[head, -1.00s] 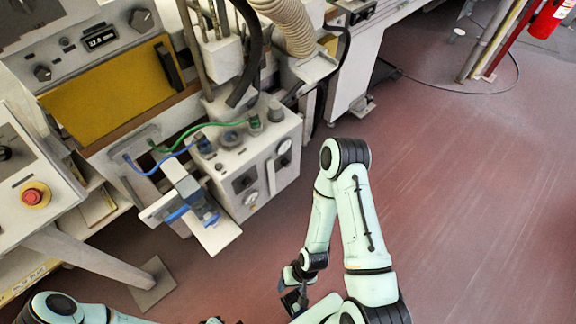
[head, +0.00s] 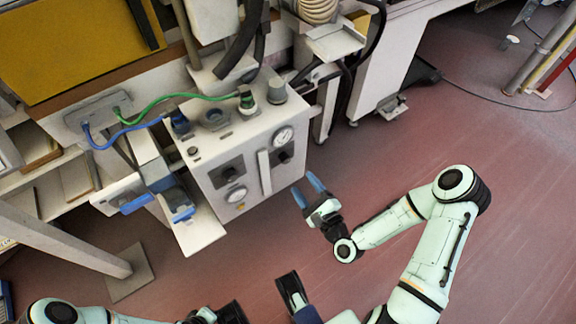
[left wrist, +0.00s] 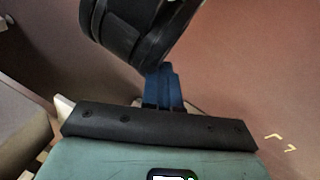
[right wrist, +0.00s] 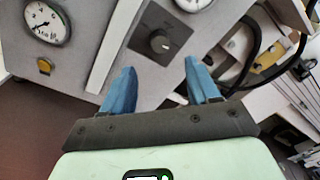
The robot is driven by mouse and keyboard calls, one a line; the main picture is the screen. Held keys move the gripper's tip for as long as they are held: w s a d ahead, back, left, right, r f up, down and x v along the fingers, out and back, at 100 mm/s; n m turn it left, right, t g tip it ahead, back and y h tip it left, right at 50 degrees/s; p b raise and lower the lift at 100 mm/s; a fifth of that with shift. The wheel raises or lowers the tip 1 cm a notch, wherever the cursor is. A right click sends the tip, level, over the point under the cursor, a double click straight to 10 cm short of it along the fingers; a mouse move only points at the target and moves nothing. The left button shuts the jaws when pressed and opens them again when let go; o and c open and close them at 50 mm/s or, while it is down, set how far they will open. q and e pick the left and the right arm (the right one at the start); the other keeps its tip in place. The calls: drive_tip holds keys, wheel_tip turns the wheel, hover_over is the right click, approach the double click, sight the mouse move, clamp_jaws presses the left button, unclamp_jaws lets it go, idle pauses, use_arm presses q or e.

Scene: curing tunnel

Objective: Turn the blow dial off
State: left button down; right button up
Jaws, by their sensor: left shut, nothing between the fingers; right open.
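The pale control box (head: 238,150) carries two dark-plated dials on its front, a left one (head: 228,174) and a right one (head: 285,155). I cannot read their labels, so I cannot tell which is the blow dial. My right gripper (head: 307,189) is open and empty, to the right of the box, its blue fingers pointing toward the front. In the right wrist view (right wrist: 160,66) one black dial knob (right wrist: 160,41) shows beyond and between the fingertips, apart from them. My left gripper (left wrist: 163,85) is shut and empty, its blue fingers together.
Gauges sit on the box front, one upper right (head: 283,137) and one lower left (head: 236,194). A vertical pale handle (head: 265,172) stands between the dials. Blue and green hoses run over the top. The red floor (head: 370,165) right of the box is clear.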

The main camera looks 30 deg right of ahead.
sight(287, 161)
use_arm(q)
drive_tip(key=shift+w+a+f+t+b, duration=0.2)
drive_tip(key=shift+w+a+f+b, duration=0.15)
drive_tip(key=shift+w, duration=0.25)
drive_tip(key=shift+w+a+f+t+b, duration=0.25)
drive_tip(key=shift+w+f+b, duration=0.1)
drive_tip(key=shift+w+f, duration=0.15)
use_arm(e)
drive_tip(key=w, duration=0.9)
drive_tip(key=shift+w+a, duration=0.1)
drive_tip(key=shift+w, duration=0.15)
drive_tip(key=c, duration=1)
